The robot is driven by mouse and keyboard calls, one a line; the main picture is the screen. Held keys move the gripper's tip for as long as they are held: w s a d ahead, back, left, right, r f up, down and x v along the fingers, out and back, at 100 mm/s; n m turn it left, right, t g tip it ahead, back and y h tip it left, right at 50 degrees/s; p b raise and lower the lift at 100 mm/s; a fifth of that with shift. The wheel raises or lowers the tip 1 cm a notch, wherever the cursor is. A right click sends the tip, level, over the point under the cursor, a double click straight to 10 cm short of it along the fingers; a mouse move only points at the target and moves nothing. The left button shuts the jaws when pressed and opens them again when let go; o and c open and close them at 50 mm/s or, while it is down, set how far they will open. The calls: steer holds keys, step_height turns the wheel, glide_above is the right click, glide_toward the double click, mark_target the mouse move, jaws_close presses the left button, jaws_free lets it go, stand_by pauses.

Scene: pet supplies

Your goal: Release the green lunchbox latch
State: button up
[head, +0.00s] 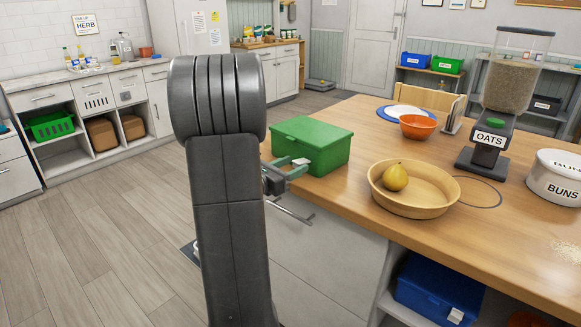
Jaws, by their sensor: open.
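The green lunchbox (318,142) sits closed on the left corner of the wooden counter. A pale latch (300,162) shows on its front face. My gripper (297,164) is open at the lunchbox's front left, with its green-tipped fingers close to the latch. I cannot tell whether the fingers touch the latch. My dark arm stands in front of the counter's left end and hides part of the view beside the lunchbox.
A wooden bowl (440,203) with a yellow pear (395,177) stands right of the lunchbox. Behind are an orange bowl (418,127) and an oats dispenser (490,140). A buns tin (555,178) is at the right. The counter (345,192) is bare in front of the lunchbox.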

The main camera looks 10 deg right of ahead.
steer(key=c, duration=1)
step_height(320, 180, down, 2)
steer(key=h+b, duration=0.1)
steer(key=b, duration=0.3)
steer(key=t+h+b, duration=0.1)
steer(key=b, duration=0.4)
steer(key=shift+d+f+t+h, duration=0.1)
steer(key=shift+f+t+h, duration=0.15)
steer(key=shift+t+h, duration=0.05)
steer(key=h+b, duration=0.1)
steer(key=b, duration=0.1)
steer(key=shift+w+f+t+b, duration=0.1)
steer(key=shift+t+b, duration=0.2)
steer(key=shift+b, duration=0.05)
steer(key=o, duration=1)
